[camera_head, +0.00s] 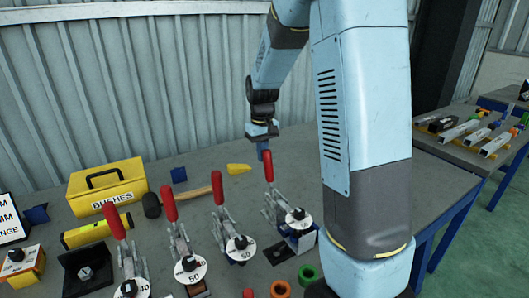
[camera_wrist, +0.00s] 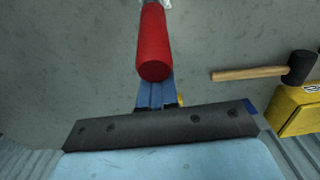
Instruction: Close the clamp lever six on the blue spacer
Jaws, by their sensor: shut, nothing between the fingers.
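Several toggle clamps with upright red lever grips stand in a row on the grey table in the head view. The rightmost clamp (camera_head: 275,208) sits on the blue spacer (camera_head: 301,240); I cannot read the number on its white disc. Its red lever (camera_head: 268,167) stands up. My gripper (camera_head: 264,153) is shut and points down right at the top of this lever. In the wrist view the red lever (camera_wrist: 152,45) overlaps the blue fingers of my gripper (camera_wrist: 156,92). The lever is not between the fingers; I cannot tell whether they touch it.
Three other clamps (camera_head: 220,225) stand to the left. A yellow BUSHES box (camera_head: 105,190), a mallet (camera_head: 152,205) and a yellow cylinder (camera_head: 95,231) lie behind them. Orange and green rings (camera_head: 308,273) lie in front. My arm hides the table's right part.

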